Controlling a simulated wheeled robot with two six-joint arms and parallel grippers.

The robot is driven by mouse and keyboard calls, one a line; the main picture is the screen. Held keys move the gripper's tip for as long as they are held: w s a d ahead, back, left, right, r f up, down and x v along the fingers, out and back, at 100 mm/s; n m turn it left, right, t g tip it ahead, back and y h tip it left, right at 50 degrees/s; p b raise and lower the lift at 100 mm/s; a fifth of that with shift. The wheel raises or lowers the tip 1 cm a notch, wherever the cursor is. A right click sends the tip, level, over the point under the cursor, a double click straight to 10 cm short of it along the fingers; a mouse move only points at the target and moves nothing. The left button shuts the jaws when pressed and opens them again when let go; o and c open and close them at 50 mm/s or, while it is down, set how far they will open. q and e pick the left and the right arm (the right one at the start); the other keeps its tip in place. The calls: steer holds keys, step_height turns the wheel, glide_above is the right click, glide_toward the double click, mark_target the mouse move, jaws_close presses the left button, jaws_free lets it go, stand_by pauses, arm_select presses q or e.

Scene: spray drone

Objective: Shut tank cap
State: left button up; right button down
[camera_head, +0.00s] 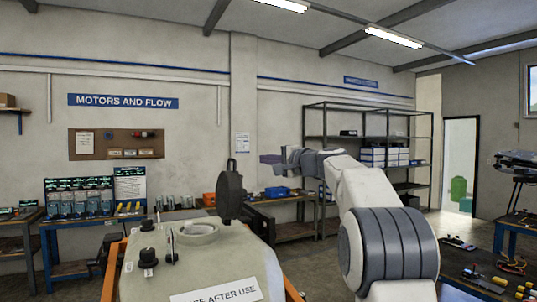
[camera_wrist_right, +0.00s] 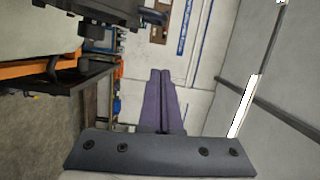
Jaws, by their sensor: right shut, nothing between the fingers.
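The tank (camera_head: 225,268) is a pale box with a label partly reading "AFTER USE". Its round filler neck (camera_head: 199,229) is uncovered on top. The dark round tank cap (camera_head: 231,194) stands upright on its hinge at the right of the neck, so it is open. My right gripper (camera_head: 264,159) is to the right of the cap and higher in the picture, apart from it. Its purple fingers are shut together and empty, as the right wrist view (camera_wrist_right: 160,73) also shows. My left gripper is not in view.
Dark knobs (camera_head: 147,254) and a thin upright lever stand left of the neck. Orange frame bars (camera_head: 112,272) flank the tank. Workbenches line the back wall, and a metal shelf (camera_head: 371,114) stands behind my right arm. A tool table (camera_head: 490,278) is at the right.

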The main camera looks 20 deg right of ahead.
steer(key=w+a+p, duration=0.4)
steer(key=w+a, duration=0.1)
steer(key=shift+a+f, duration=0.2)
steer(key=shift+a, duration=0.1)
